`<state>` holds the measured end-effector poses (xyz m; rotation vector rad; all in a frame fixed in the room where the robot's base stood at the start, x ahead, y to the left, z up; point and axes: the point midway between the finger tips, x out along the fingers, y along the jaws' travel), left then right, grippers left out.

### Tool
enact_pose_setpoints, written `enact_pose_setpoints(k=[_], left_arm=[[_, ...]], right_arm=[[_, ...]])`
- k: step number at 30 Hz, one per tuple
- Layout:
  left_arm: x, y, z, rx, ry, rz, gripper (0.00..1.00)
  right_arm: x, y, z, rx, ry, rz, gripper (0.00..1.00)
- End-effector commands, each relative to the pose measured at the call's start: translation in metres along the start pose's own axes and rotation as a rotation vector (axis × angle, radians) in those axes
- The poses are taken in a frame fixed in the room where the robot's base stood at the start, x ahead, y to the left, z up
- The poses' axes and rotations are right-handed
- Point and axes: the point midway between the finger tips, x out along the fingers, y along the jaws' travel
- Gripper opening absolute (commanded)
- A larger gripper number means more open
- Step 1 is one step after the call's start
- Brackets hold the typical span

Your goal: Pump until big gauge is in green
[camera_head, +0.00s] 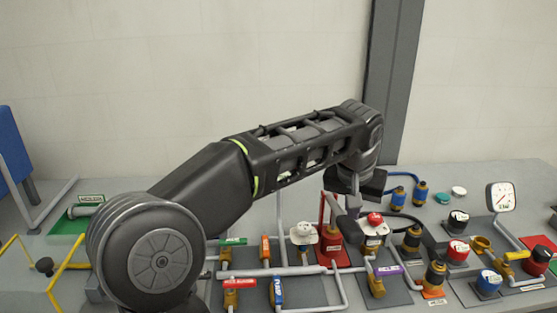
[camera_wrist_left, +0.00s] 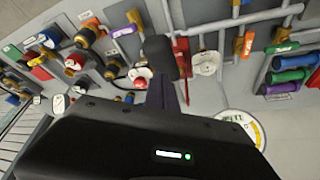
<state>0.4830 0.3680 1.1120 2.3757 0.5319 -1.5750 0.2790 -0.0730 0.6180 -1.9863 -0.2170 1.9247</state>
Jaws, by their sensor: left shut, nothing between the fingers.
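My left gripper (camera_head: 354,203) is shut and empty, pointing down beside a red upright frame (camera_head: 322,218) on a red base (camera_head: 334,252). In the left wrist view the dark shut fingers (camera_wrist_left: 160,50) show in front of red parts (camera_wrist_left: 182,58); I cannot tell whether they touch. A large white dial with a yellow arc (camera_wrist_left: 257,132) shows in the left wrist view, partly hidden by my gripper body. Its needle and any green band are not readable. In the head view this dial is not visible. My right gripper is not in view.
A smaller gauge (camera_head: 502,197) stands at the right. Several knobs, pipes and coloured valve handles, among them a blue one (camera_head: 278,291) and a purple one (camera_head: 388,270), crowd the skid. A grey post (camera_head: 394,80) rises behind. Yellow rails (camera_head: 66,270) stand at the left.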

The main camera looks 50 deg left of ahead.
Motion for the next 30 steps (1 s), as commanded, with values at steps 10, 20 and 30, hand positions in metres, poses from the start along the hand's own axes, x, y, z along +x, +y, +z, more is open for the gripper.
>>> enact_pose_setpoints(k=[10, 20, 30], left_arm=[[-0.029, 0.000, -0.012, 0.000, 0.001, 0.000, 0.00], [-0.047, 0.000, -0.020, 0.001, 0.000, 0.000, 0.00], [-0.046, 0.000, -0.019, 0.000, 0.000, 0.000, 0.00]], right_arm=[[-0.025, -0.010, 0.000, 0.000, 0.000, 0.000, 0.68], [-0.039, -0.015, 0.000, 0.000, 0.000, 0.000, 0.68], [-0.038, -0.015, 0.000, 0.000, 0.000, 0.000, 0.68]])
